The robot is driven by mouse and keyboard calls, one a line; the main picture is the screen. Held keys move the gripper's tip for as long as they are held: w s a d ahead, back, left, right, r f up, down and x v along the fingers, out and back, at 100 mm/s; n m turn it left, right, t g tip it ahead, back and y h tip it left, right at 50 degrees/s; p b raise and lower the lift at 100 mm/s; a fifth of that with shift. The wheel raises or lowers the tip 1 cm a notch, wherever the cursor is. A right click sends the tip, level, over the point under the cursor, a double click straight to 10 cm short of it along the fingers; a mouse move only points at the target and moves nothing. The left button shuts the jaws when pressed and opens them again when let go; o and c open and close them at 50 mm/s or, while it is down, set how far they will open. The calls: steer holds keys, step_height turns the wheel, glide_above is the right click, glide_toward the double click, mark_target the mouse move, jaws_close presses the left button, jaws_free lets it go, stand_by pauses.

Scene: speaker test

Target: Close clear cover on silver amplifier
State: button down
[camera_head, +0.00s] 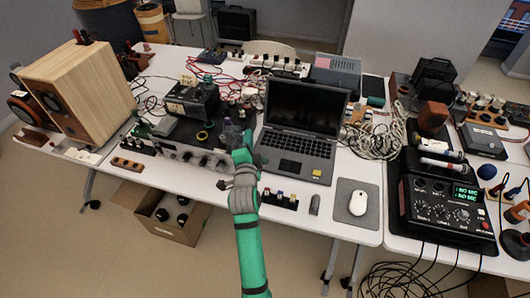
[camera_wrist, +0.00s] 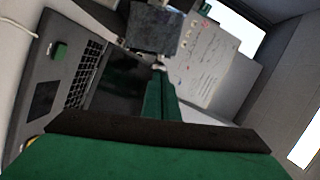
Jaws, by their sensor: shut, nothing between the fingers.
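A low wide unit with a dark top and a row of knobs along its pale front (camera_head: 190,156) lies on the left part of the white table; it looks like the silver amplifier. I cannot make out its clear cover or how that stands. My gripper (camera_head: 238,138) is over the right end of this unit, beside the laptop, and it is shut with nothing held. My wrist hides part of the unit's right end. In the wrist view the green gripper parts (camera_wrist: 160,98) fill the lower middle, and the amplifier cannot be made out.
An open laptop (camera_head: 300,145) stands close to the right of my gripper; it also shows in the wrist view (camera_wrist: 45,95). A black box (camera_head: 193,101) stands behind the unit. A wooden speaker (camera_head: 90,85) is at left. A mouse (camera_head: 358,203) lies at right.

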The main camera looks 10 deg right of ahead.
mark_target(225, 135)
steer(key=w+a+r+n, duration=0.1)
steer(key=a+n, duration=0.1)
steer(key=w+a+r+n+g, duration=0.1)
steer(key=a+n, duration=0.1)
steer(key=w+a+r+n+g+h, duration=0.1)
steer(key=a+n, duration=0.1)
steer(key=shift+w+a, duration=0.2)
steer(key=shift+a, duration=0.2)
steer(key=shift+w+a+r+n+g+h, duration=0.1)
steer(key=shift+w+a+n+g+h, duration=0.35)
steer(key=shift+n, duration=0.25)
steer(key=a+n, duration=0.1)
steer(key=w+a+f+n+h, duration=0.1)
steer(key=a, duration=0.1)
steer(key=w+a+n+g, duration=0.1)
steer(key=shift+w+a+f+n, duration=0.15)
steer(key=shift+a+f+n, duration=0.05)
steer(key=shift+n, duration=0.1)
steer(key=shift+w, duration=0.1)
